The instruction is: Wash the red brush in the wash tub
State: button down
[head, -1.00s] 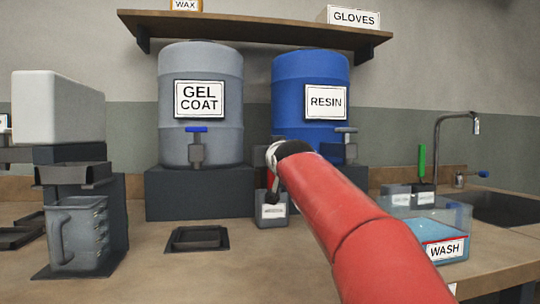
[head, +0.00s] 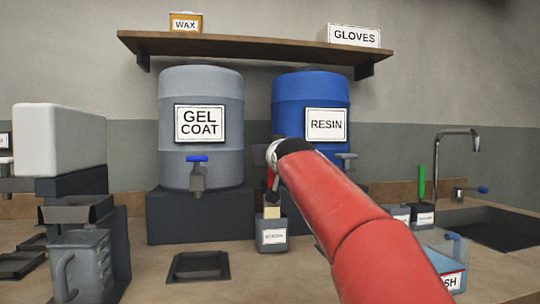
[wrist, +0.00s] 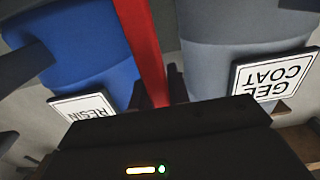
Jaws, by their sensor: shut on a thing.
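The red brush (head: 271,211) hangs upright from my gripper (head: 272,188), with its pale bristles just above a small grey labelled pot (head: 272,238). My gripper is shut on its handle; my red arm hides part of the jaws. In the wrist view the red handle (wrist: 147,55) rises above the dark gripper body. The clear wash tub (head: 463,252) with blue water stands at the right front, apart from the brush and partly hidden by my arm.
A grey gel coat drum (head: 202,95) and a blue resin drum (head: 305,90) stand behind my gripper. A green-handled brush (head: 421,181) stands behind the tub, near the sink (head: 490,226). A grey jug (head: 82,262) and black tray (head: 198,267) are at left.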

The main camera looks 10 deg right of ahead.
notch_tip(320, 180, up, 5)
jog(key=shift+f+p, duration=0.2)
jog(key=shift+p, duration=0.75)
jog(key=shift+f, duration=0.15)
dwell(0.4)
